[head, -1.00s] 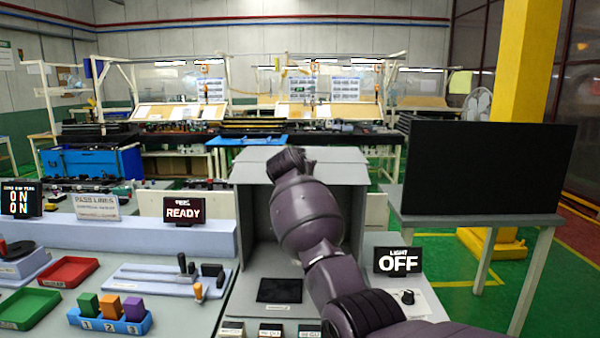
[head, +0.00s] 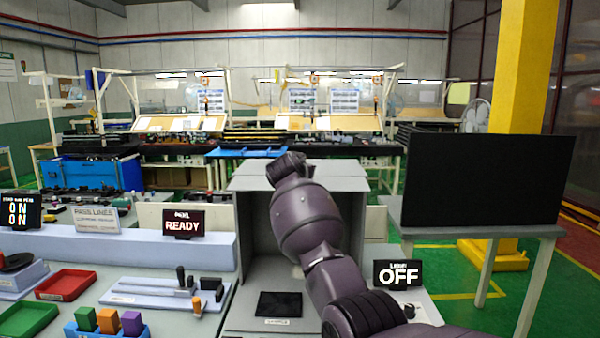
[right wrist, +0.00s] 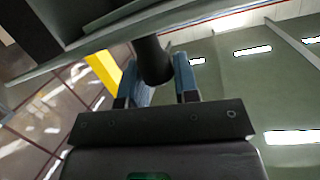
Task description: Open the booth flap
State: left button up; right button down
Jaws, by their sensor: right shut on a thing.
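The grey booth (head: 245,225) stands in the middle of the head view. Its front is open in the part I see, with a black pad (head: 280,304) on its floor. My right arm reaches across it, and its wrist end is at the booth's top. The fingers are hidden there. In the right wrist view my right gripper (right wrist: 160,85) has its blue fingers around a dark round bar (right wrist: 152,60), shut on it. The bar meets a grey panel edge (right wrist: 125,32); I cannot tell how far the flap is raised. My left gripper is not in view.
A sign reading OFF (head: 398,273) stands right of the booth, near a black monitor (head: 485,180) on a side table. A READY sign (head: 184,221), red tray (head: 65,284), green tray (head: 25,319) and coloured blocks (head: 108,321) lie to the left.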

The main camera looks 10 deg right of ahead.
jog(key=shift+a+r, duration=0.15)
jog(key=shift+a, duration=0.05)
dwell(0.7)
jog(key=c, duration=1.3)
grip_release()
jog(key=o, duration=0.4)
jog(key=shift+w+a, duration=0.15)
jog(key=shift+w, duration=0.05)
jog(key=shift+s, duration=0.1)
jog(key=shift+d, duration=0.2)
jog(key=shift+s, duration=0.1)
jog(key=shift+s+a, duration=0.35)
jog(key=shift+s, duration=0.15)
jog(key=b+v, duration=0.1)
jog(key=v, duration=0.8)
jog(key=shift+s+b, duration=0.25)
jog(key=shift+b, duration=0.05)
